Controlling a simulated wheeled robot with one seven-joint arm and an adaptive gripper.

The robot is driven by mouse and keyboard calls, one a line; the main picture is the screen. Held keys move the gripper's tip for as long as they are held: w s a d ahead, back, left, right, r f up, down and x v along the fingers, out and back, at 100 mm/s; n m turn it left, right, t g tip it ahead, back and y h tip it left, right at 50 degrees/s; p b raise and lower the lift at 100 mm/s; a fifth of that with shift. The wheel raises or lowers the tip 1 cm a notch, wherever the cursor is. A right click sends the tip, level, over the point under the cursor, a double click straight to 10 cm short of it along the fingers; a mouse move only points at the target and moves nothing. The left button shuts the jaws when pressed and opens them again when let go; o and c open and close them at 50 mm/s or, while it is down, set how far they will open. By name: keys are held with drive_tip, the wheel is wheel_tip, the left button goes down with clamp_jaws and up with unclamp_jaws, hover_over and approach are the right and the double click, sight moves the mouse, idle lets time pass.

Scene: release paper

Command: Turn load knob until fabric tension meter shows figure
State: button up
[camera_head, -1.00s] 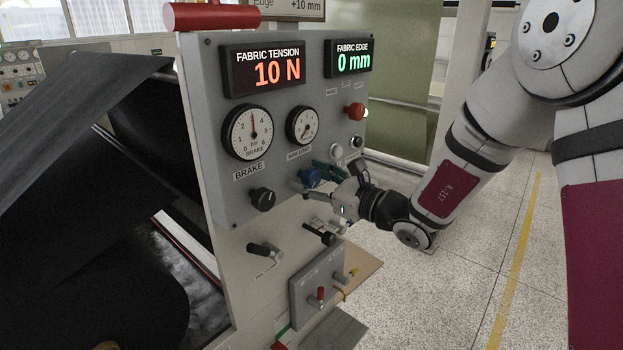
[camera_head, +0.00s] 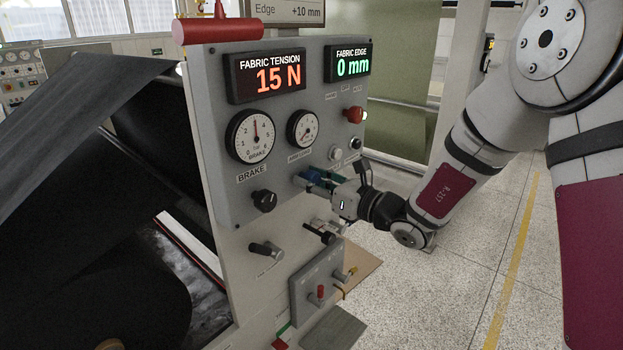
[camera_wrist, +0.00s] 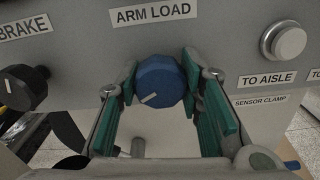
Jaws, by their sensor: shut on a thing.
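The fabric tension meter (camera_head: 266,79) on the grey panel reads 15 N in orange digits. The load knob (camera_wrist: 160,82) is blue and sits under the "ARM LOAD" label in the wrist view, its white pointer mark toward the lower left. My gripper (camera_wrist: 161,90) is shut on this knob, with a green-padded finger on each side. In the head view my gripper (camera_head: 325,180) reaches the panel from the right and partly covers the blue knob.
The black brake knob (camera_head: 264,200) is left of my gripper. Levers (camera_head: 265,250) stick out below. A red button (camera_head: 353,114) and the fabric edge display (camera_head: 349,60), reading 0 mm, are at the panel's upper right. Open floor lies right.

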drive_tip(key=m+p, duration=0.2)
drive_tip(key=m, duration=0.2)
drive_tip(key=shift+s+r+m, duration=0.1)
drive_tip(key=shift+m, duration=0.2)
drive_tip(key=m+p, duration=0.1)
drive_tip(key=m, duration=0.3)
drive_tip(key=shift+p, duration=0.4)
drive_tip(key=shift+m, duration=0.4)
drive_tip(key=o, duration=1.2)
drive_tip(key=shift+d, duration=0.1)
drive_tip(key=v, duration=1.1)
drive_tip(key=shift+s+d, duration=0.25)
drive_tip(key=shift+d, duration=0.05)
